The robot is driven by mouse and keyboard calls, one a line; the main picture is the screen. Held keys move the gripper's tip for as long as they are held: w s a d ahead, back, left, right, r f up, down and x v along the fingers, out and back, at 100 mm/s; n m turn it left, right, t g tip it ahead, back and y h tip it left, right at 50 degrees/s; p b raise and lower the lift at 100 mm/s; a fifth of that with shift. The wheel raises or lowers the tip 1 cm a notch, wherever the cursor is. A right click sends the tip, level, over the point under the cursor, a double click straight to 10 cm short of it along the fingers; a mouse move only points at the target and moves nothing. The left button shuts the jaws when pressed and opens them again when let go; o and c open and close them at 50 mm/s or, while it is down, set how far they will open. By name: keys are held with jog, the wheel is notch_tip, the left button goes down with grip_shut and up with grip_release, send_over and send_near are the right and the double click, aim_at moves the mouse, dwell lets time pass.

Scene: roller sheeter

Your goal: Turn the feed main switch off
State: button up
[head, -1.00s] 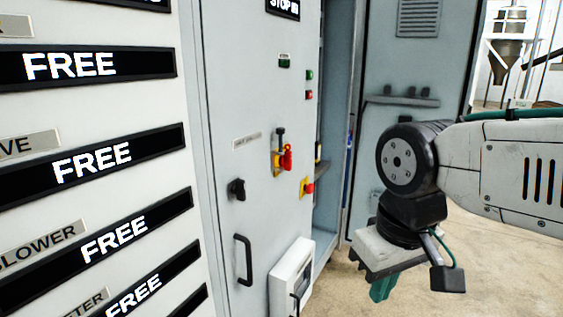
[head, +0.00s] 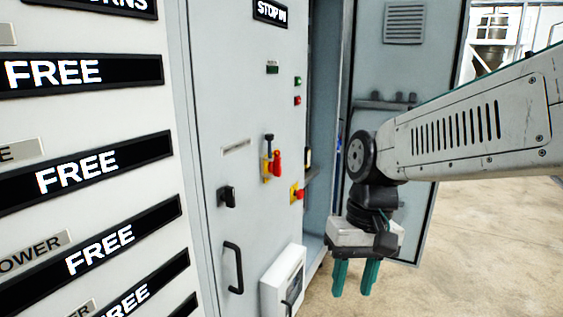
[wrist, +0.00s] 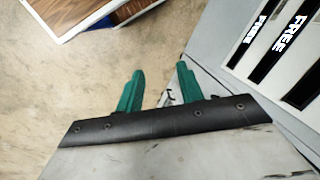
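A red switch handle on a yellow plate (head: 272,163) is mounted on the grey cabinet door, with a black lever part above it. A label plate beside it is too small to read, so I cannot confirm it is the feed main switch. The red handle hangs downward. My gripper (head: 355,283) is to the right of the door, lower than the handle and apart from it. Its two green fingers point down, apart and empty; they also show in the wrist view (wrist: 159,75), over floor and the cabinet's edge.
The door also carries a black rotary knob (head: 227,196), a red button on yellow (head: 297,193), small green and red buttons, a black handle (head: 233,267) and a white box (head: 283,283). An open cabinet door (head: 395,90) stands behind my arm. Black FREE signs fill the left panel.

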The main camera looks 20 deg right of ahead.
jog(key=w+a+f+m+y, duration=0.1)
jog(key=w+m+y, duration=0.45)
jog(key=w, duration=0.45)
jog(key=m+t+y, duration=0.4)
jog(key=m+t, duration=1.1)
jog(key=m, duration=0.5)
send_near(280, 159)
jog(key=w, duration=0.2)
jog(key=x, duration=0.7)
jog(key=shift+a, duration=0.65)
jog(key=shift+f, duration=0.1)
grip_shut()
